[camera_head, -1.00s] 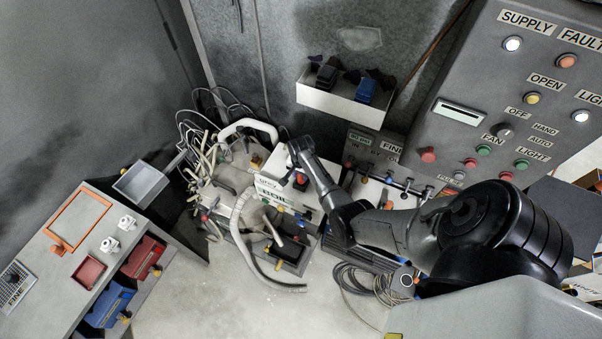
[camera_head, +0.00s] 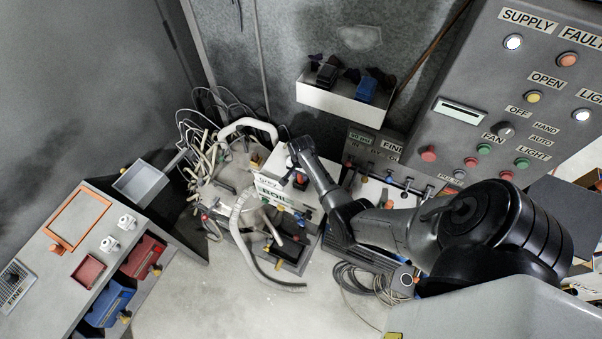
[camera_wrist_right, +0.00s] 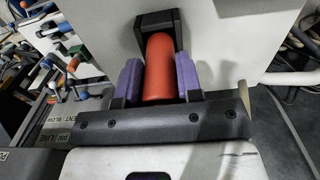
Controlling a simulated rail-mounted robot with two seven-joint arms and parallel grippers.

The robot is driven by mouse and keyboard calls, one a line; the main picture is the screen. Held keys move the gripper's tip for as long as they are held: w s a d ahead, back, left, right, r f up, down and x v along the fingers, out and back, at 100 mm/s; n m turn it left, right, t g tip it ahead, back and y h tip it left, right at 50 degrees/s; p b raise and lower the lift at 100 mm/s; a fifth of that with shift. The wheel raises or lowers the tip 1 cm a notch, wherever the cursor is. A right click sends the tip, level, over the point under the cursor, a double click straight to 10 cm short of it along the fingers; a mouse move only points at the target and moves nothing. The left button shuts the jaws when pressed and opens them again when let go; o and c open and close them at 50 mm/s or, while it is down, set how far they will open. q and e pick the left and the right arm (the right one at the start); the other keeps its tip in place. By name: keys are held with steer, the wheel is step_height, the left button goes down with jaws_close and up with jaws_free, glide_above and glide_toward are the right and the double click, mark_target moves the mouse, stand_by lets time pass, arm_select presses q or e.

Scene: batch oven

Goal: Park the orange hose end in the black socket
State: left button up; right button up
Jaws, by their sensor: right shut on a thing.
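The orange hose end (camera_wrist_right: 158,68) is a rounded orange-red cylinder in the right wrist view. My right gripper (camera_wrist_right: 158,82) is shut on it, with a purple pad on each side. Its far end meets a black square-edged piece (camera_wrist_right: 154,18), which looks like the black socket, on a pale panel. I cannot tell how deep it sits there. In the head view my right gripper (camera_head: 296,163) is over the white box at the centre, with a small orange-red spot (camera_head: 300,180) beside it. My left gripper is not in view.
Tangled hoses and cables (camera_head: 208,155) crowd the left of the white box. A pale hose (camera_head: 244,228) curves down in front onto the floor. The control panel (camera_head: 470,115) stands at right, a shelf (camera_head: 340,103) behind. A grey workbench (camera_head: 75,250) stands at left.

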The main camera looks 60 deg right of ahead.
steer(key=shift+f, duration=0.2)
steer(key=shift+f+b, duration=0.35)
stand_by(0.4)
steer(key=shift+f, duration=0.4)
stand_by(0.3)
steer(key=shift+f+b, duration=0.35)
steer(key=shift+b, duration=0.1)
stand_by(0.3)
steer(key=o, duration=1)
step_height(320, 180, up, 12)
steer(key=shift+r, duration=0.9)
